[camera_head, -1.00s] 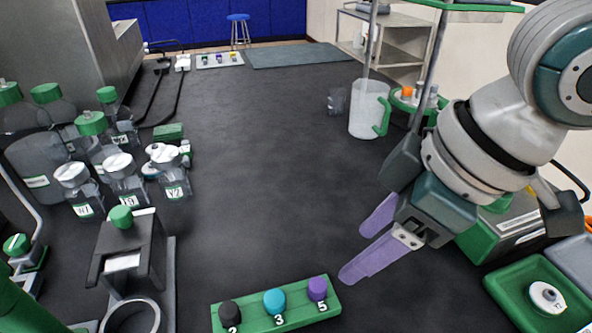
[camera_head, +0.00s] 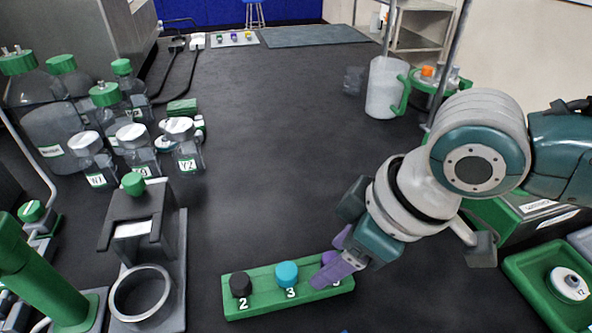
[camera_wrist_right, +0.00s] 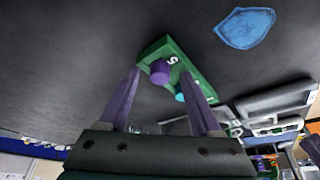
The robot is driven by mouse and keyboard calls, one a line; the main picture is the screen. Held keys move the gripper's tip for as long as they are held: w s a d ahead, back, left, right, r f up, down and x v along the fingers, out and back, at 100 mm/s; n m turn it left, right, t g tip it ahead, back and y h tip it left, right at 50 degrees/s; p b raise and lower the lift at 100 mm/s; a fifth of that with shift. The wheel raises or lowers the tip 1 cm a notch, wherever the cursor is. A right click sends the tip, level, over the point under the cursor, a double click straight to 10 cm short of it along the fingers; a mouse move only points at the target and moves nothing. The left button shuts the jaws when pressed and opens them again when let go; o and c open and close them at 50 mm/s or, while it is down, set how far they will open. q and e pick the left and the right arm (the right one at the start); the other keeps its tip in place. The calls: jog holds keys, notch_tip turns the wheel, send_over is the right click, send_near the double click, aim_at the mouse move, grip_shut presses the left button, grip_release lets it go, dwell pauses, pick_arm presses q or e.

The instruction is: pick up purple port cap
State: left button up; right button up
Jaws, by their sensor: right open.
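The purple port cap (camera_head: 329,258) sits at the right end of a green rack (camera_head: 262,301), partly hidden by my right gripper's fingers. My right gripper (camera_head: 331,262) is open, its purple fingers around the cap's place in the head view. In the right wrist view the cap (camera_wrist_right: 160,72) shows between the two open fingers (camera_wrist_right: 160,78), near the "5" label; I cannot tell whether they touch it. A teal cap (camera_head: 287,273) and a black cap (camera_head: 240,284) stand in the same rack. My left gripper is not in view.
A black stand with a ring (camera_head: 140,290) is left of the rack. Several labelled bottles (camera_head: 137,150) stand at the left. A green tray (camera_head: 520,262) lies at the right, and a white jug (camera_head: 384,88) stands at the back. The middle of the table is clear.

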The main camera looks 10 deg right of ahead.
grip_shut()
dwell(0.3)
jog(key=shift+r, duration=0.1)
